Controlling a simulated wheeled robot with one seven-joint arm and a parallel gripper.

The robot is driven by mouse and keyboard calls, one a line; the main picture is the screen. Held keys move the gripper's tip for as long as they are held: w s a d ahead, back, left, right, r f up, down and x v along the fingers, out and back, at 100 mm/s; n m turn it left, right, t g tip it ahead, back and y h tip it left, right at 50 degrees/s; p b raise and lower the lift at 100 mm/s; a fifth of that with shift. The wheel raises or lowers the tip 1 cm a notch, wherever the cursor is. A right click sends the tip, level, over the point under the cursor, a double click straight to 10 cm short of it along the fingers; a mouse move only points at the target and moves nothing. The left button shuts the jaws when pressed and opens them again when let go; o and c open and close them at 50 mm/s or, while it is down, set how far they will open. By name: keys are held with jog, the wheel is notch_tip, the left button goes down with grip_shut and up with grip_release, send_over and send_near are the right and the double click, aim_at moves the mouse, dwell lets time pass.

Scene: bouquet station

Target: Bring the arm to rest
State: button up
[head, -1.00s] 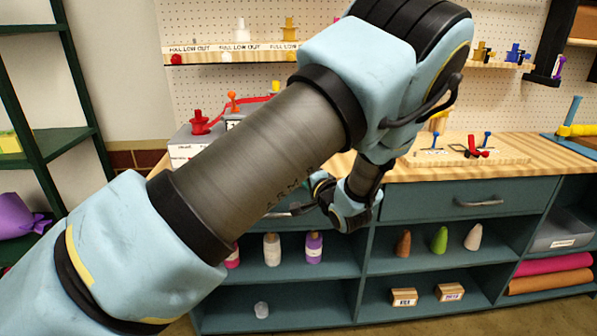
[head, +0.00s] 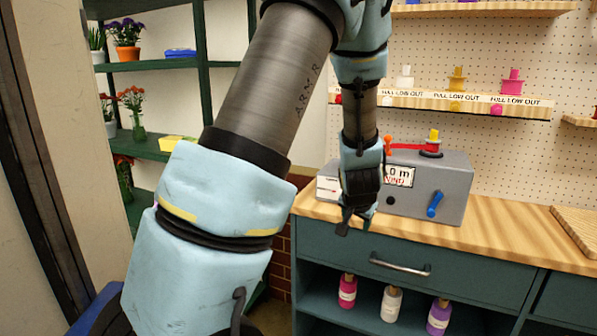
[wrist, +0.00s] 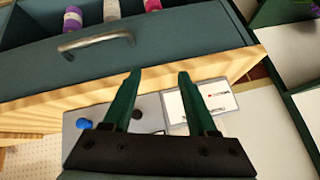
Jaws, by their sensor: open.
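My gripper (head: 356,224) hangs at the end of my bent arm in the head view, by the front edge of the wooden counter (head: 480,236). In the wrist view my gripper (wrist: 157,75) shows two dark green fingers spread apart with nothing between them. The fingertips point toward the counter edge and the teal drawer front (wrist: 180,38). A grey machine (head: 447,185) with a blue lever and a small display stands on the counter behind and right of my gripper. My gripper hides part of it.
A drawer handle (head: 400,265) sits below the counter, above a shelf with a pink bottle (head: 347,290), a white bottle (head: 391,303) and a purple bottle (head: 438,316). A dark green rack (head: 203,85) with potted flowers stands left. A pegboard shelf (head: 470,103) holds spools.

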jog(key=s+a+r+n+g, duration=0.2)
jog(key=s+a+n+g, duration=0.1)
jog(key=s+a, duration=0.5)
jog(key=s+a+r+n+g+y, duration=0.1)
jog(key=s+a+r+n+g, duration=0.1)
jog(key=s+a, duration=0.6)
jog(key=a+n, duration=0.1)
jog(key=a, duration=0.4)
jog(key=shift+a+g+y, duration=0.25)
jog(key=shift+g+y, duration=0.05)
jog(key=shift+g, duration=0.1)
